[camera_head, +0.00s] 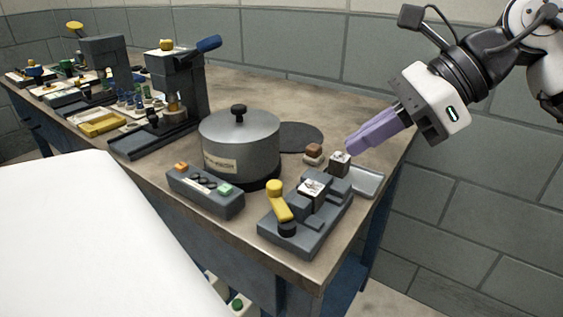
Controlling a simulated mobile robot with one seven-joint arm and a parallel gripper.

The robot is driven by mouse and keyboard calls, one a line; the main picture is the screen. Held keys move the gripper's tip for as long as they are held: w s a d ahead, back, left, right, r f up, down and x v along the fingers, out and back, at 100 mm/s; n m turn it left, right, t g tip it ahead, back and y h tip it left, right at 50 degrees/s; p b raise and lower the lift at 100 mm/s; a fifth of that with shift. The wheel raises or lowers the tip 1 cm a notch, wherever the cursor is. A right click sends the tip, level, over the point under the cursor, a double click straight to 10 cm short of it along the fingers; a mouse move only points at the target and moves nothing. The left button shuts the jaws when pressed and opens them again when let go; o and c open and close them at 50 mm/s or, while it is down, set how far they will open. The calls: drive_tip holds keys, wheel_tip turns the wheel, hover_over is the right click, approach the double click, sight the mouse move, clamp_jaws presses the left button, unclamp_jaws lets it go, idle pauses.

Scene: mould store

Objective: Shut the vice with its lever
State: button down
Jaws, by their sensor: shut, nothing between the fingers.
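The vice (292,240) is a low grey block at the front right corner of the bench. Its lever (280,205) is yellow, with a knob at its far end and a black pivot at the near left of the vice. A small block with a pale top (312,194) sits among the vice's grey jaw parts. I cannot tell whether the jaws touch it. My gripper (352,146) has purple fingers, shut and empty. It hangs above and behind the vice, to the right of the lever and apart from it.
A lidded grey pot (239,140) and a control box with coloured buttons (205,192) stand left of the vice. A second pale-topped block (339,164) and a shallow metal tray (370,184) lie behind it. Lever presses (182,85) stand farther left. The bench's right edge is close.

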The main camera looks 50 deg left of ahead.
sight(300, 190)
idle(0.4)
drive_tip(key=b+x, duration=0.1)
drive_tip(key=x, duration=0.9)
drive_tip(key=shift+s+a, duration=0.1)
drive_tip(key=shift+s, duration=0.05)
drive_tip(key=shift+a+n, duration=0.1)
drive_tip(key=shift+n, duration=0.2)
drive_tip(key=shift+g+h, duration=0.3)
